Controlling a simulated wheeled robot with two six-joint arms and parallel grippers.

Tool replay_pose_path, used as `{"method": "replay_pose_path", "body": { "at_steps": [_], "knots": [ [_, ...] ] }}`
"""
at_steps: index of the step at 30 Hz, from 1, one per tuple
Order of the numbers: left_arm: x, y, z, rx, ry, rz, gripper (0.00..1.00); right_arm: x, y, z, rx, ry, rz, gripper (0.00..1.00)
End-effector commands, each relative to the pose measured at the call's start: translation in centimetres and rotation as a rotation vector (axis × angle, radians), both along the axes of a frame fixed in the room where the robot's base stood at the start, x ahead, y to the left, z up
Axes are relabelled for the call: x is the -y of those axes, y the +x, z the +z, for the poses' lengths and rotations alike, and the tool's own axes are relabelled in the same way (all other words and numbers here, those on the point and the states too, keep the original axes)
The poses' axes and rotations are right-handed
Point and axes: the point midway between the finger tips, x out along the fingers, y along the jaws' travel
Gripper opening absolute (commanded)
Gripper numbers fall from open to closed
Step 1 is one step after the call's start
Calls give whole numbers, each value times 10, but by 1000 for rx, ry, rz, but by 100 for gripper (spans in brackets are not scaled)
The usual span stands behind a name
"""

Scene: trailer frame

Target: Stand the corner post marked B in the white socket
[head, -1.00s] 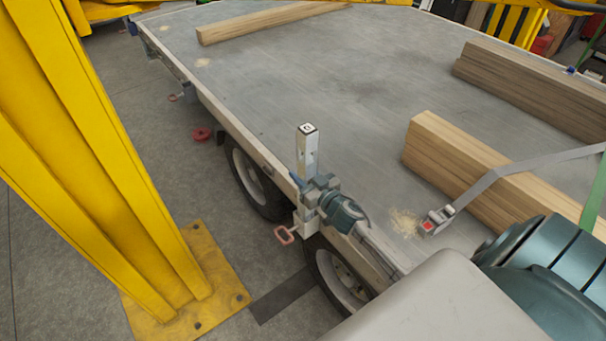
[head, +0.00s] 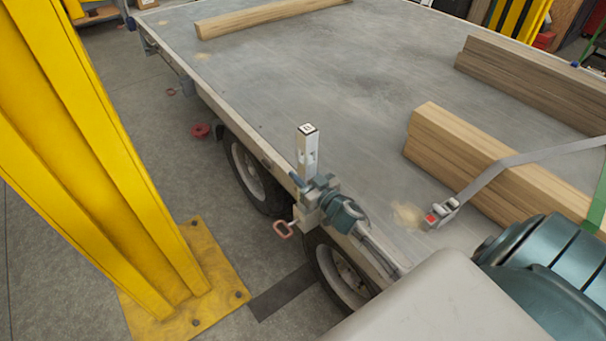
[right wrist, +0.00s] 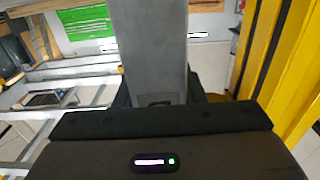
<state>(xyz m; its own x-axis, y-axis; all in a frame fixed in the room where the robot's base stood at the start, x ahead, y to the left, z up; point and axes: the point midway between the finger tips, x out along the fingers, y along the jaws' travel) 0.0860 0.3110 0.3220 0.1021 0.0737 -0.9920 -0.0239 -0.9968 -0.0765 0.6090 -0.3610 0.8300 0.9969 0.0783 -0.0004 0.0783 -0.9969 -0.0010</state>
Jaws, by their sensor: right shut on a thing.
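A slim pale grey-white corner post (head: 306,160) stands about upright at the trailer's near side edge, above the wheel. A small dark mark shows on its white top; I cannot read the letter surely. My right gripper (head: 318,196) is shut on the lower part of the post. In the right wrist view the post (right wrist: 154,50) rises in front of the dark gripper body. A pale bracket, seemingly the white socket (head: 303,218), shows just below the gripper. The gripper hides the post's lower end, so I cannot tell whether it is inside. My left gripper is not in view.
The grey trailer bed (head: 300,75) is mostly clear. A timber stack (head: 470,160) and a strap buckle (head: 441,213) lie to the right. A red handle (head: 284,229) sticks out below the edge. A yellow column (head: 75,150) stands at left.

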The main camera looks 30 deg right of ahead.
Motion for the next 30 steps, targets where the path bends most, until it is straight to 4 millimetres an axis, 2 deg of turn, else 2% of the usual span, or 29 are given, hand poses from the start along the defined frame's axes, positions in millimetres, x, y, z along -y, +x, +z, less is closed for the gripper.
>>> {"method": "replay_pose_path", "body": {
  "at_steps": [3,4,7,19,23,30],
  "knots": [
    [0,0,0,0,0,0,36,0,0,1,2,0,1,0],
    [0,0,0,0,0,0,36,0,0,1,2,0,1,42],
    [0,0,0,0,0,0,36,0,0,1,2,0,1,62],
    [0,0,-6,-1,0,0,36,1,-6,-2,0,-3,0,62],
    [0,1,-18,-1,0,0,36,2,-24,-6,-1,-3,1,62],
    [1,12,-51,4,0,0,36,4,-55,-8,0,-3,3,62]
  ]
}}
